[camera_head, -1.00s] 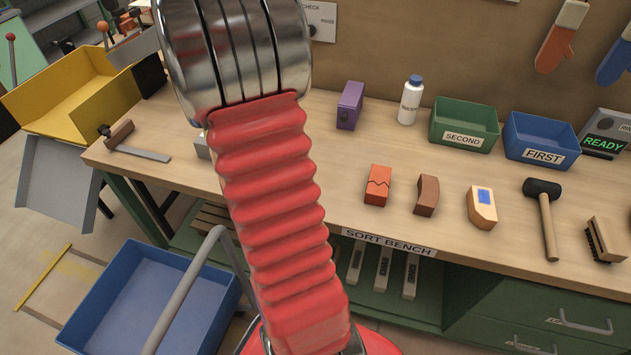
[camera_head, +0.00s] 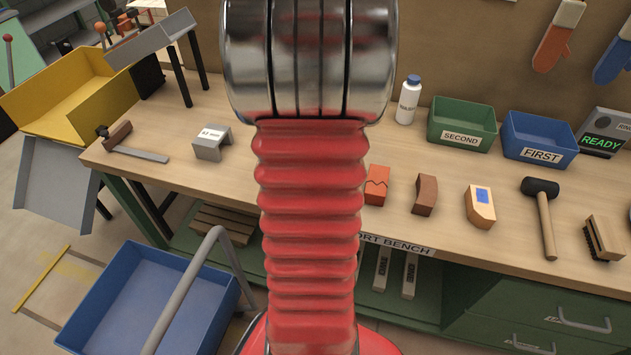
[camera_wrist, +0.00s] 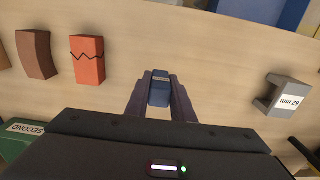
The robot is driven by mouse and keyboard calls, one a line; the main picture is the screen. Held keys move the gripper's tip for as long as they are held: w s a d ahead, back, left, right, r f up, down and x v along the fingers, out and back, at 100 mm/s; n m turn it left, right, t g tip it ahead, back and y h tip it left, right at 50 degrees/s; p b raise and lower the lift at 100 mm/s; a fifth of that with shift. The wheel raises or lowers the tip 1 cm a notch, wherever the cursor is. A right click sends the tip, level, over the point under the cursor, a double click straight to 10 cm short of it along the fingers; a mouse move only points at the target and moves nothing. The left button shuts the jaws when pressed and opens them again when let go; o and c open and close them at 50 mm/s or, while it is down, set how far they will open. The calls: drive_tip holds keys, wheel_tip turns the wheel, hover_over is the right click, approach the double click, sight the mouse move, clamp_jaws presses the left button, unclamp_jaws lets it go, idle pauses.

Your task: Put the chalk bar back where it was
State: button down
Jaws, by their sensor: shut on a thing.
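In the wrist view my gripper (camera_wrist: 160,108) is shut on a small slate-blue bar (camera_wrist: 159,90) with a pale band across its top, which I take to be the chalk bar. The bar stands between the two dark fingers, over the bare wooden bench top (camera_wrist: 205,60). I cannot tell whether its lower end touches the wood. An orange block with a dark zigzag line (camera_wrist: 88,60) lies to its left and a grey channel-shaped block (camera_wrist: 283,94) to its right. In the head view my arm hides the gripper and the bar.
In the head view a brown curved brick (camera_head: 425,195), a tan block (camera_head: 480,206), a mallet (camera_head: 545,215) and a brush (camera_head: 604,238) lie rightward. Behind stand a white bottle (camera_head: 408,100), green bin (camera_head: 462,125) and blue bin (camera_head: 539,140).

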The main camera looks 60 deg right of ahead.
drive_tip(key=shift+f, duration=0.1)
drive_tip(key=shift+f, duration=3.05)
drive_tip(key=shift+f, duration=0.1)
drive_tip(key=shift+f, duration=1.75)
drive_tip(key=c, duration=1.5)
unclamp_jaws()
drive_tip(key=shift+f, duration=0.1)
drive_tip(key=shift+c, duration=0.2)
